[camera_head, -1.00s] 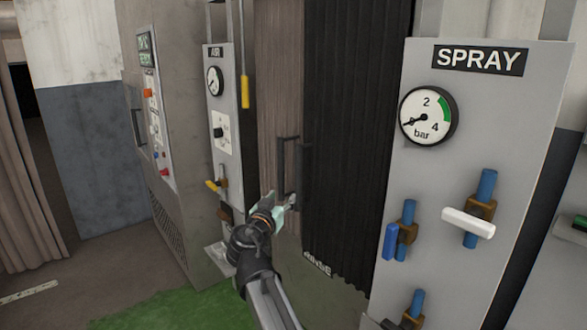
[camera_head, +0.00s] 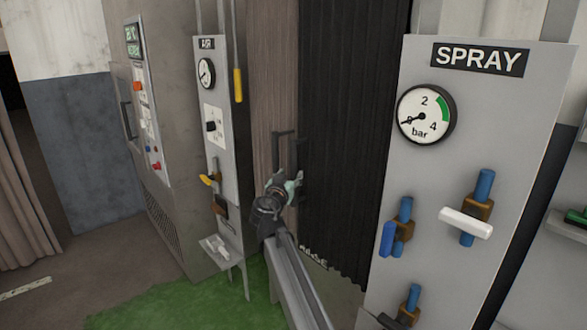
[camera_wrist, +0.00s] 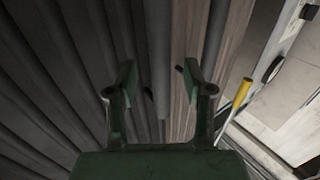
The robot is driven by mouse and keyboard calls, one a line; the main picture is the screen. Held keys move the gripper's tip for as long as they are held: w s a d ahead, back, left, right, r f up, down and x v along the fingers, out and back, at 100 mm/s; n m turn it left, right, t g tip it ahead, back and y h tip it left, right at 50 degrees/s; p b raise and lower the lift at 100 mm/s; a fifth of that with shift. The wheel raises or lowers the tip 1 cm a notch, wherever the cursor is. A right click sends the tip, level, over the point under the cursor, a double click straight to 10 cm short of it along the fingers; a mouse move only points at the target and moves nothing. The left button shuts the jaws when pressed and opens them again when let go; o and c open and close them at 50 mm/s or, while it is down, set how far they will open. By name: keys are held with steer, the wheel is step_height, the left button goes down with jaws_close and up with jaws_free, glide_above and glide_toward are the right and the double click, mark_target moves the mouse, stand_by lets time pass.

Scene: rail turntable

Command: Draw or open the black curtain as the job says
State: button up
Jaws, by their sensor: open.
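The black curtain (camera_head: 345,130) hangs in vertical folds, with a brown pleated curtain (camera_head: 274,75) to its left. A dark upright handle (camera_head: 276,150) stands out at the black curtain's left edge; its lower part is hidden behind my gripper (camera_head: 289,186). My gripper is at the handle. In the wrist view my gripper (camera_wrist: 160,82) is open, its fingers pointing at the cloth. A grey upright strip (camera_wrist: 160,50) shows between the fingers; I cannot tell whether it is the handle or a fold. Contact cannot be told.
Right of the curtain stands the SPRAY panel (camera_head: 455,110) with a gauge and blue and white valve handles jutting out. On the left are the AIR panel (camera_head: 212,115) and a yellow-ended pull rod (camera_head: 238,86). Green flooring (camera_head: 185,305) lies below.

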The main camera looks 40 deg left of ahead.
mark_target(292, 172)
steer(key=shift+p+x, duration=0.35)
steer(key=shift+x, duration=1.95)
steer(key=shift+s, duration=0.1)
jaws_close()
